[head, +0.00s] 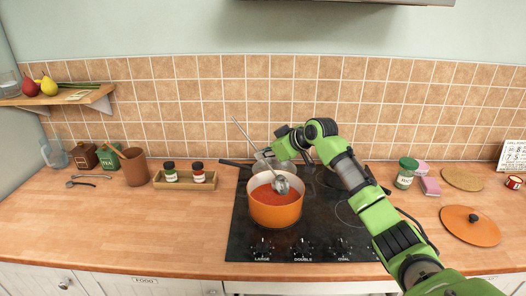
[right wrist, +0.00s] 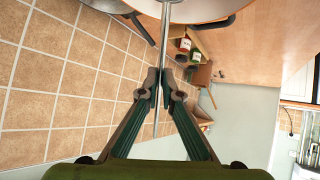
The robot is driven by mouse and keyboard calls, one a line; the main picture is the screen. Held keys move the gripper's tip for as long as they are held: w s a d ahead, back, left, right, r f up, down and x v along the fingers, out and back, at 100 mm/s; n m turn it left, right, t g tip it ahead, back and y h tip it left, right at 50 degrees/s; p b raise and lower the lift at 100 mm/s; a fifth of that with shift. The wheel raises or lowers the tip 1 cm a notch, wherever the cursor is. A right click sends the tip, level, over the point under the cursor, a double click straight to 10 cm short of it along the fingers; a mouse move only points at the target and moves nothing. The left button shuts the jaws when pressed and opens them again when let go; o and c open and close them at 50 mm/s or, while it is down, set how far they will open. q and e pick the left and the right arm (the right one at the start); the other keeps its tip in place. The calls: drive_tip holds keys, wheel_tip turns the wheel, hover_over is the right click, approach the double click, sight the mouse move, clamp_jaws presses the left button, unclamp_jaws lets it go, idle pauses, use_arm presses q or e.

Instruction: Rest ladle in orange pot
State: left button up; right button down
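The orange pot (head: 275,215) stands on the black cooktop with red-orange food in it. The steel ladle (head: 280,185) has its bowl at the pot's opening, over or touching the food; I cannot tell which. Its long handle slants up and to the left. My right gripper (head: 265,153) reaches in from the right, behind and above the pot. In the right wrist view its fingertips (right wrist: 158,82) are closed around the ladle handle (right wrist: 163,40). My left gripper is out of view.
A steel pan (head: 262,165) stands behind the pot, its dark handle pointing left. A wooden tray (head: 185,184) with two spice jars is left of the cooktop. An orange lid (head: 470,225) lies at the right. The front left counter is clear.

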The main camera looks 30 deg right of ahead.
wheel_tip(320, 180, down, 7)
drive_tip(key=b, duration=0.2)
drive_tip(key=shift+b, duration=0.35)
drive_tip(key=shift+r, duration=0.1)
drive_tip(key=c, duration=2.2)
unclamp_jaws()
drive_tip(key=shift+o, duration=0.2)
drive_tip(key=v, duration=1.2)
